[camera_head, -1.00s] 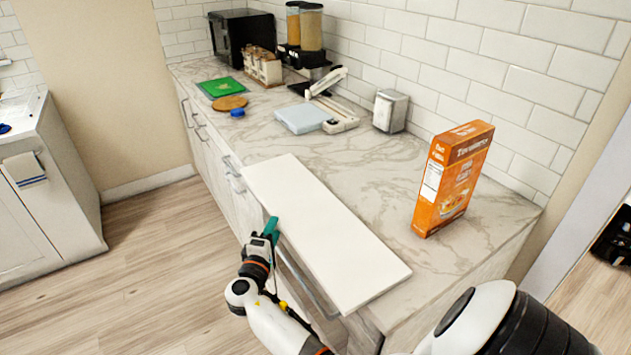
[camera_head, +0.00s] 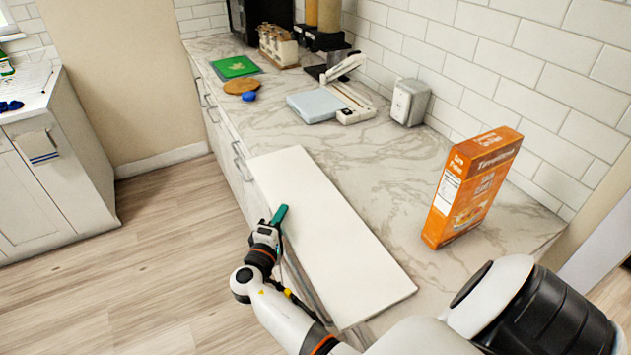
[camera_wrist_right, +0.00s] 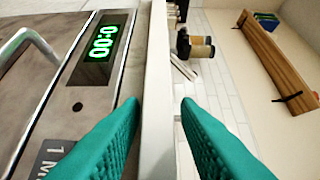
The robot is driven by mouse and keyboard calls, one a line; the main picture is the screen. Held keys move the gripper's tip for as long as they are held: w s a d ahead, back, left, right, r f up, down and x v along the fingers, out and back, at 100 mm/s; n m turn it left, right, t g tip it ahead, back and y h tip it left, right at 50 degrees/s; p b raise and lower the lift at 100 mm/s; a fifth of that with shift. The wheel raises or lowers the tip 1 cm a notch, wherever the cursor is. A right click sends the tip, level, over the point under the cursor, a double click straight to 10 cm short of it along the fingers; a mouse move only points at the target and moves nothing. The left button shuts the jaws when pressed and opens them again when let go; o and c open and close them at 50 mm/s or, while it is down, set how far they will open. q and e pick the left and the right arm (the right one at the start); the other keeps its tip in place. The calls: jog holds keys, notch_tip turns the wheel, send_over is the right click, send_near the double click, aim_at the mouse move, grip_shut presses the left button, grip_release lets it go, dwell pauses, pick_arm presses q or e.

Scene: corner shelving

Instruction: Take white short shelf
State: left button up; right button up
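The white short shelf (camera_head: 325,235) is a long flat board lying on the marble counter along its front edge, its right end near the counter's right end. My right gripper (camera_head: 276,222) is at the board's front long edge, left of its middle. In the right wrist view the two teal fingertips (camera_wrist_right: 161,100) stand on either side of the board's white edge (camera_wrist_right: 158,70), apart from each other, with narrow gaps beside it. The gripper looks open around the edge. My left gripper is not in view.
An orange box (camera_head: 470,190) stands upright on the counter behind the board. A napkin dispenser (camera_head: 409,102), a scale (camera_head: 317,105), a green board (camera_head: 236,67) and a blue item (camera_head: 249,96) are further back. Drawer handles (camera_head: 241,163) stick out along the counter front.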

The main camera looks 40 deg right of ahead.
jog(key=c, duration=0.3)
grip_shut()
jog(key=shift+d, duration=0.1)
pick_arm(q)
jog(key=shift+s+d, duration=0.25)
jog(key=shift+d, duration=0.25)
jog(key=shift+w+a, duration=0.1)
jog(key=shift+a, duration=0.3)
pick_arm(e)
jog(key=shift+w+d+r, duration=0.1)
jog(key=shift+w, duration=0.05)
